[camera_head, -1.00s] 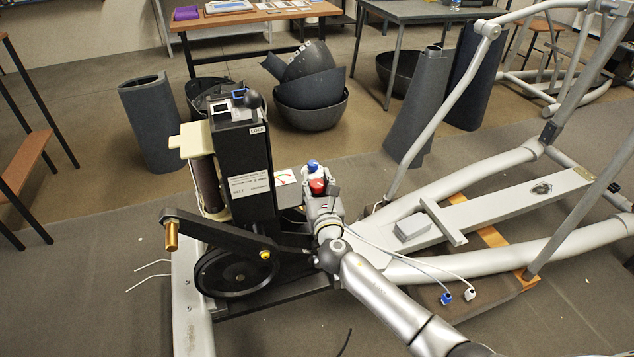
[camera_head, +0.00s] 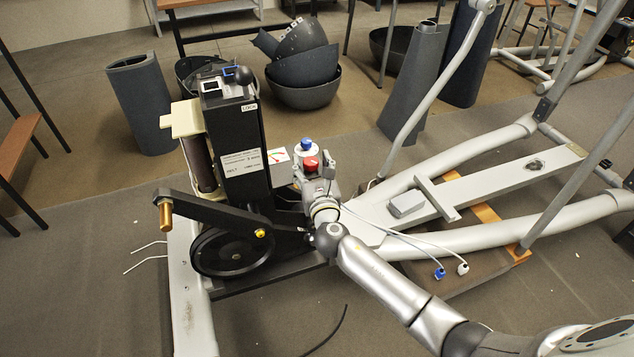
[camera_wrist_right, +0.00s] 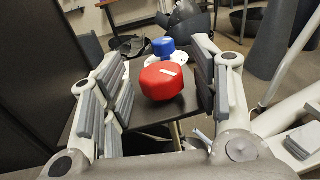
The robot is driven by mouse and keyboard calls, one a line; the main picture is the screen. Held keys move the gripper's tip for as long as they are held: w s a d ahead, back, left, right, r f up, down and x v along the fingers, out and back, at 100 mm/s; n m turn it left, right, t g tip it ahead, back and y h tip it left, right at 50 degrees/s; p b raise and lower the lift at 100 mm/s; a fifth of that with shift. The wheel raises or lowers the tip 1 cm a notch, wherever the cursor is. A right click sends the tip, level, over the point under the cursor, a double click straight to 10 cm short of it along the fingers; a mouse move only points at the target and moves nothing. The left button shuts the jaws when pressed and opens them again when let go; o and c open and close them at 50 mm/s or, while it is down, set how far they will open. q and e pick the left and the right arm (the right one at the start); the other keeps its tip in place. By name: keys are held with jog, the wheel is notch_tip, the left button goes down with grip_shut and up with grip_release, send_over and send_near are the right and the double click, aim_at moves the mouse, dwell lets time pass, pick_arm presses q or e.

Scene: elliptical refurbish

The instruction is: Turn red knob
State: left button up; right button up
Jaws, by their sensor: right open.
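The red knob (camera_head: 311,163) has a faceted rim and a small white mark on top. In the right wrist view the red knob (camera_wrist_right: 161,81) sits between the spread fingers of my right gripper (camera_wrist_right: 160,90), with gaps on both sides. A blue knob on a white base (camera_head: 306,147) stands just behind it, and it also shows in the right wrist view (camera_wrist_right: 163,47). In the head view my right gripper (camera_head: 314,178) is at the near side of the red knob and partly hides the box under the knobs. My left gripper is not in view.
A black crank arm (camera_head: 225,212) and wheel (camera_head: 232,252) are below. Silver frame tubes (camera_head: 460,180) lie to the right. Two cables with plugs (camera_head: 440,273) rest in front.

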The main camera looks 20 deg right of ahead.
jog(key=s+a, duration=0.1)
jog(key=s, duration=0.9)
jog(key=shift+a, duration=0.15)
jog(key=shift+s, duration=0.1)
